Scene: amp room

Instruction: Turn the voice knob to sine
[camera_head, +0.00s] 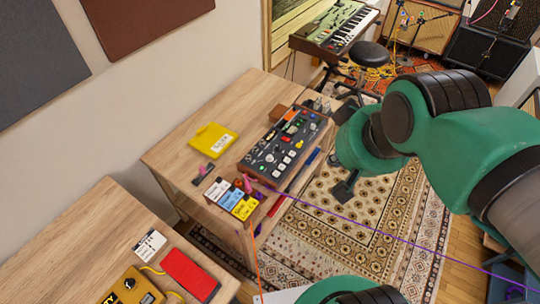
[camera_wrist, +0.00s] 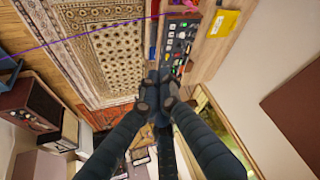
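A black control panel (camera_head: 283,145) with several small knobs, buttons and coloured lights lies on the right part of the wooden table. It also shows in the wrist view (camera_wrist: 180,42), beyond my fingers. Its labels are too small to read, so I cannot tell which knob is the voice knob or where it points. My gripper (camera_wrist: 158,90) shows in the wrist view as dark fingers drawn near each other, with no object seen between them. Whether they touch is unclear. In the head view my green arm hangs to the right of the panel, apart from it.
A yellow card-like item (camera_head: 212,139) and a small box with white, blue and yellow labels (camera_head: 232,197) share the table. A yellow pedal (camera_head: 132,290) and a red box (camera_head: 190,274) lie on the nearer table. A stool (camera_head: 369,54) and keyboard (camera_head: 340,30) stand behind.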

